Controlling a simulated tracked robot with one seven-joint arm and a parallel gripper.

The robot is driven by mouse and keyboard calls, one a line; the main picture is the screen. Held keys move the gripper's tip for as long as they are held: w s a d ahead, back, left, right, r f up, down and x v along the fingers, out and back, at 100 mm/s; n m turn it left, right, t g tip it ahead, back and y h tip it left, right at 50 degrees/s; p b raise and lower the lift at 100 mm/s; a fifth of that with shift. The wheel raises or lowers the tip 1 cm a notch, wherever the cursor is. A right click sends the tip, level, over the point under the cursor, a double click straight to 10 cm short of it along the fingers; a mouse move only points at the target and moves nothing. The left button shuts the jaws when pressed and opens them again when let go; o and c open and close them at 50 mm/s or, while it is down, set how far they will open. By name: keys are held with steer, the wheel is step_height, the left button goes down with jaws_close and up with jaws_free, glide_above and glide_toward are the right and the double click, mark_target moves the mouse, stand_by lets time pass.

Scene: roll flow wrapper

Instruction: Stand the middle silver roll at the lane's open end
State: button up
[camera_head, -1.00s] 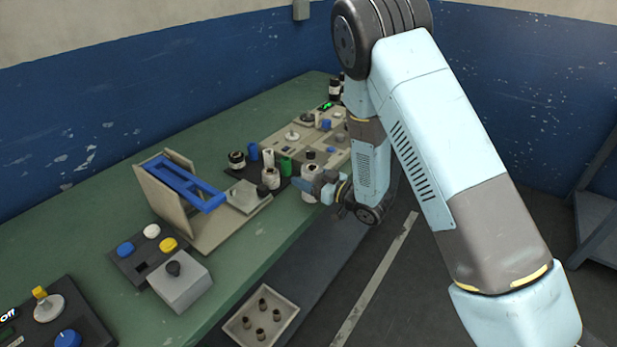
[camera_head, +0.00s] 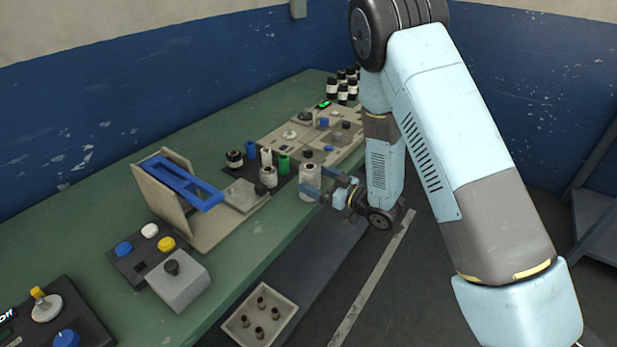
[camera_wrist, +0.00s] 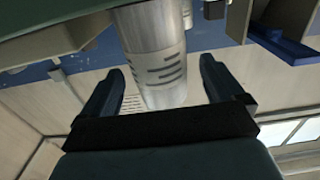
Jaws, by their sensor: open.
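A silver-white roll (camera_head: 309,182) stands upright near the front edge of the green table. My gripper (camera_head: 325,183) is beside it, on its right, with its jaws open. In the wrist view the silver roll (camera_wrist: 155,50), with dark printed lines, lies between the two open fingers (camera_wrist: 158,72); gaps show on both sides, so it is not clamped. Another silver-white roll (camera_head: 268,178) stands to the left. A white roll (camera_head: 267,157), a green roll (camera_head: 284,164) and a blue roll (camera_head: 251,150) are behind. I cannot tell which part is the lane's open end.
A blue-framed stand (camera_head: 182,185) is to the left. A grey button box (camera_head: 180,288) and a panel with coloured knobs (camera_head: 140,252) are nearer. A tray with several small pieces (camera_head: 260,318) is below the table edge. Several black-and-white bottles (camera_head: 343,88) stand at the back.

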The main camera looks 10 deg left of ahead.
steer(key=v, duration=0.7)
steer(key=shift+s+d, duration=0.15)
steer(key=shift+d, duration=0.2)
steer(key=w+d+r+m+t+h, duration=0.45)
steer(key=w+d+r+h, duration=0.45)
steer(key=d+r, duration=0.45)
steer(key=s+d+r+m+h, duration=0.4)
steer(key=s+d+r+h, duration=0.2)
steer(key=d+r, duration=0.4)
steer(key=s+d+r+m+g+h, duration=0.1)
steer(key=s+d+r+m+g, duration=0.1)
steer(key=s, duration=0.5)
steer(key=s+d+r+m+g, duration=0.2)
steer(key=s+d+r, duration=0.1)
steer(key=s, duration=0.5)
steer(key=shift+d+r+h, duration=0.3)
steer(key=shift+h, duration=0.1)
steer(key=shift+m+g, duration=0.55)
steer(key=shift+g, duration=0.3)
steer(key=s, duration=0.6)
steer(key=s+r, duration=0.1)
steer(key=s, duration=0.2)
steer(key=shift+s+a+r, duration=0.1)
steer(key=shift+s, duration=0.05)
